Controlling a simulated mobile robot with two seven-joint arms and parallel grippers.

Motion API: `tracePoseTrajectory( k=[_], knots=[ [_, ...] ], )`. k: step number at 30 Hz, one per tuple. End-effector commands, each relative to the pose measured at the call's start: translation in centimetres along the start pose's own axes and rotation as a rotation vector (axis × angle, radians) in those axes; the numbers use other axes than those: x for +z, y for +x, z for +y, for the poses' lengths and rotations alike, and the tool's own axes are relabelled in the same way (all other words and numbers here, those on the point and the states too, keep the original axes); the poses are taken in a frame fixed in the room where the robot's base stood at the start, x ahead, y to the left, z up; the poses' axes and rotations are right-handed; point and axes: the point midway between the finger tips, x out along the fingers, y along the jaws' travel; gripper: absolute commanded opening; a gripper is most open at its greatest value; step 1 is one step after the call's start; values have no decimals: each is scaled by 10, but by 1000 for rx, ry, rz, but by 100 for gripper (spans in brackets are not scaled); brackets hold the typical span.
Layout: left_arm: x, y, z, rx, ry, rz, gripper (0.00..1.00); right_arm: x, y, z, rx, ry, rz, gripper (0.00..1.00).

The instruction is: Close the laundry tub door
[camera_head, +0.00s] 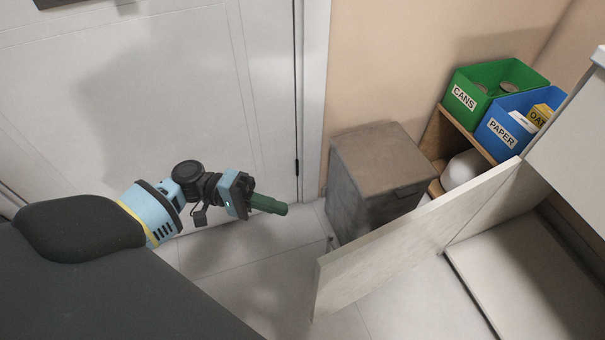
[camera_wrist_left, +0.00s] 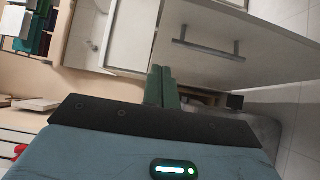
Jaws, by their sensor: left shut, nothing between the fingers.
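The laundry tub door (camera_head: 410,235) is a pale panel in the head view, standing open and swung out from the cabinet at the right. The cabinet's bare interior floor (camera_head: 520,280) shows behind it. My left gripper (camera_head: 280,208) has green fingers shut together and empty, to the left of the door's free edge and apart from it. In the left wrist view the fingers (camera_wrist_left: 162,86) point toward a pale panel (camera_wrist_left: 215,25) with a long grey bar handle (camera_wrist_left: 208,50), which appears to be the door. My right gripper is not in view.
A grey bin (camera_head: 375,180) stands against the wall behind the door. A low wooden shelf (camera_head: 440,135) carries a green cans box (camera_head: 490,90) and a blue paper box (camera_head: 510,125). A white room door (camera_head: 150,90) is at the left. Tiled floor (camera_head: 260,270) is clear in front.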

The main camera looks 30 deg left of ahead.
Motion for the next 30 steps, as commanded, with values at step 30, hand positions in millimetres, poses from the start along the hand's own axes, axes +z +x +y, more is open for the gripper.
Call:
tracePoseTrajectory(
  k=[30],
  knots=[
    [29, 120, -1, -1, -1, 2, 0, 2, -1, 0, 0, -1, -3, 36]
  ],
)
